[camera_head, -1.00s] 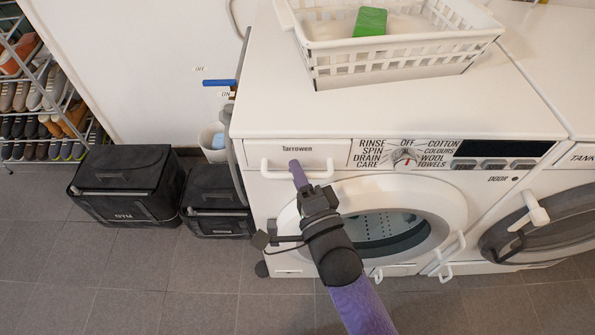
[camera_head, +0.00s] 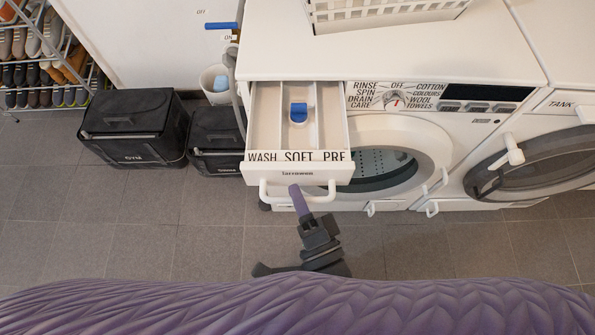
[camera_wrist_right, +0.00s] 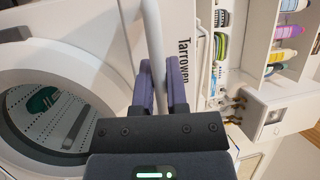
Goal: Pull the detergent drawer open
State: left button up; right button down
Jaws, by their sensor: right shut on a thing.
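The detergent drawer (camera_head: 262,121) is pulled out from the washing machine, showing compartments marked WASH, SOFT and PRE, with a blue piece (camera_head: 299,113) in the middle one. Its front carries a white bar handle (camera_head: 268,196). My right gripper (camera_head: 296,192) is at the handle and shut on it. In the right wrist view, the two purple fingers (camera_wrist_right: 162,88) are on either side of the white handle bar (camera_wrist_right: 153,45). My left gripper is not in view.
The round washer door opening (camera_head: 385,165) is just right of the drawer. A second machine with an open round door (camera_head: 527,165) stands further right. Black bags (camera_head: 135,130) sit on the floor at left. A white basket (camera_head: 385,12) stands on top.

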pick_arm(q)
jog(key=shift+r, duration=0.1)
pick_arm(e)
jog(key=shift+s, duration=0.8)
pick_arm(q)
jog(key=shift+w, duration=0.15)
